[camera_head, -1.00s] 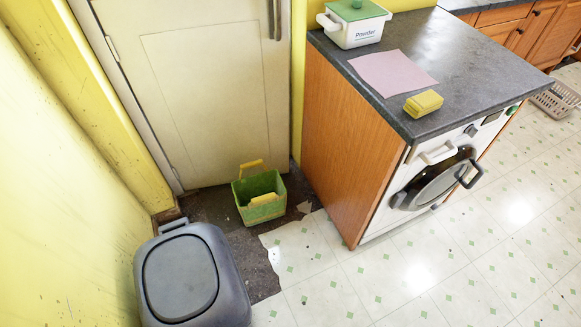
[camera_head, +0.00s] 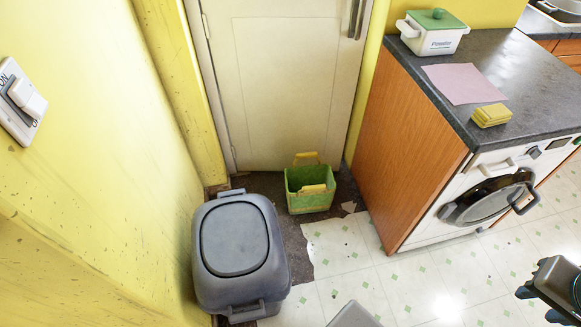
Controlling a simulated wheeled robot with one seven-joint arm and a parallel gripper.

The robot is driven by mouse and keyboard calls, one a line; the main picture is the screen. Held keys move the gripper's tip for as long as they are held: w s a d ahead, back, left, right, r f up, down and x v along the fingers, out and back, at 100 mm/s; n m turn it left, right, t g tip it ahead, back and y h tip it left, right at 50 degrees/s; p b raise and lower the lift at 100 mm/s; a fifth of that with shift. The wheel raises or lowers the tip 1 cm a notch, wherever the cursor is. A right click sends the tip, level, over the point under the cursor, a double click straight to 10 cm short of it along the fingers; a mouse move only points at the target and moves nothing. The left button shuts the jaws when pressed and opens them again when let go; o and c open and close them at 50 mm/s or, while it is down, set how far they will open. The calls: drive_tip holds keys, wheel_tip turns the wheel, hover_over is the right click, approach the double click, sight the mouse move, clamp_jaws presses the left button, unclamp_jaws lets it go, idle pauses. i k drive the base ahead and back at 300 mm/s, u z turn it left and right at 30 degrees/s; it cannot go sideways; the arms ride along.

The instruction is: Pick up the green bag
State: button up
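The green bag (camera_head: 308,202) stands upright on the dark bare floor patch in front of the cream door. It is open at the top and has two yellow handles (camera_head: 313,189), one at the back and one at the front. My gripper (camera_head: 538,304) shows at the lower right edge, partly cut off by the frame. Its two dark fingertips appear apart, with nothing seen between them. It is far to the right of the bag and not touching it.
A grey lidded bin (camera_head: 240,287) stands just left of the bag, by the yellow wall. A wood-sided counter (camera_head: 415,150) with a washing machine (camera_head: 490,200) stands to the right. White patterned floor (camera_head: 400,285) is clear in front. The cream door (camera_head: 285,90) is behind.

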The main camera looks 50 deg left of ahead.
sight(311, 188)
drive_tip(key=u, duration=0.9)
drive_tip(key=i, duration=1)
